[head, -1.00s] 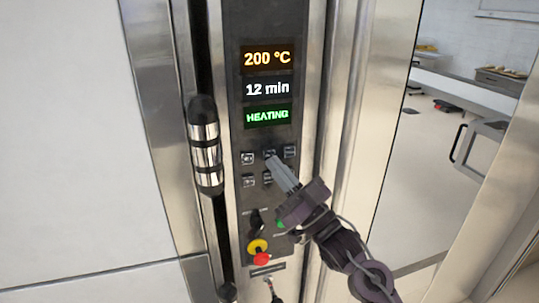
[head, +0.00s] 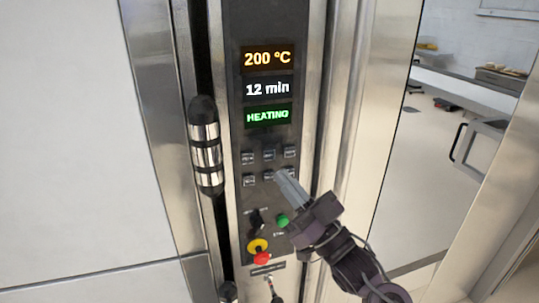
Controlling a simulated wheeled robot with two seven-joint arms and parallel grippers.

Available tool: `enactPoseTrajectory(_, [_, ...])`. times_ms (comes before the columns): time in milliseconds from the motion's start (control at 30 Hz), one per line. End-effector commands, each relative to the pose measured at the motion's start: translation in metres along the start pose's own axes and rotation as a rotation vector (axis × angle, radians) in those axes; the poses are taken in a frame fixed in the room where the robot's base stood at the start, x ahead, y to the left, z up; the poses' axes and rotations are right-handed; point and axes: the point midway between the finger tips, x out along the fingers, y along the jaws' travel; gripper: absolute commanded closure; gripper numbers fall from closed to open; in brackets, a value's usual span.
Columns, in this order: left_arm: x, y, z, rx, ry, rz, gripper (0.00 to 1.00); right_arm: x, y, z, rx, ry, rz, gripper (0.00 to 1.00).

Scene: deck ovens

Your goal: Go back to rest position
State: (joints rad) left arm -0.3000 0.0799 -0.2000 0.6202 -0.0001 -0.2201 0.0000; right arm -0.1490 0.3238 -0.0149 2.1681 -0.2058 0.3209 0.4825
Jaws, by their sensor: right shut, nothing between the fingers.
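My right gripper (head: 281,178) is shut and empty. Its fingertips are in front of the lower row of buttons on the oven's control panel (head: 240,225); I cannot tell whether they touch the panel. Its arm comes in from the lower right. The panel's displays read 200 °C (head: 267,58), 12 min (head: 267,88) and HEATING (head: 267,116). Two rows of small dark buttons (head: 269,155) sit below them, the lower row partly hidden by the gripper. A green button (head: 282,220) shows beside the gripper. My left gripper is not in view.
A dark and chrome handle (head: 205,147) stands out left of the panel. A red knob on a yellow ring (head: 259,250) is low on the panel.

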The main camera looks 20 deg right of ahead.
Motion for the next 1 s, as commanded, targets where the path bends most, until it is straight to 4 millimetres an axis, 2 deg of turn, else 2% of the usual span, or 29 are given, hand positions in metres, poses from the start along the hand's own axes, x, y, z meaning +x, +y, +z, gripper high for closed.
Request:
enactPoseTrajectory(200, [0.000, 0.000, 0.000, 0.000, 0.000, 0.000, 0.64, -0.001, 0.001, 0.005, -0.002, -0.027, 0.017, 1.00])
enactPoseTrajectory(267, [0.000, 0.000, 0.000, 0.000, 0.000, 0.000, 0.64, -0.004, 0.003, 0.015, -0.007, -0.076, 0.049, 1.00])
enactPoseTrajectory(367, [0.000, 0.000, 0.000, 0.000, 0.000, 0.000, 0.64, -0.017, 0.009, 0.042, -0.021, -0.227, 0.139, 1.00])
enactPoseTrajectory(467, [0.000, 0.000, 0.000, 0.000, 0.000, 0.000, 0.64, -0.043, 0.015, 0.078, -0.036, -0.448, 0.249, 1.00])
enactPoseTrajectory(567, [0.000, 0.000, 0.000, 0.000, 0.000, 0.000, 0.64, -0.082, 0.015, 0.111, -0.042, -0.695, 0.345, 1.00])
enactPoseTrajectory(700, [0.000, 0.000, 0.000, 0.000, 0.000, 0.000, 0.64, -0.147, 0.004, 0.143, -0.029, -1.044, 0.436, 1.00])
enactPoseTrajectory(800, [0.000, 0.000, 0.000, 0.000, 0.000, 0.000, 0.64, -0.189, -0.009, 0.152, -0.009, -1.251, 0.466, 1.00])
enactPoseTrajectory(1000, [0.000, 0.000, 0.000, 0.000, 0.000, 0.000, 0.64, -0.251, -0.035, 0.154, 0.040, -1.550, 0.478, 1.00])
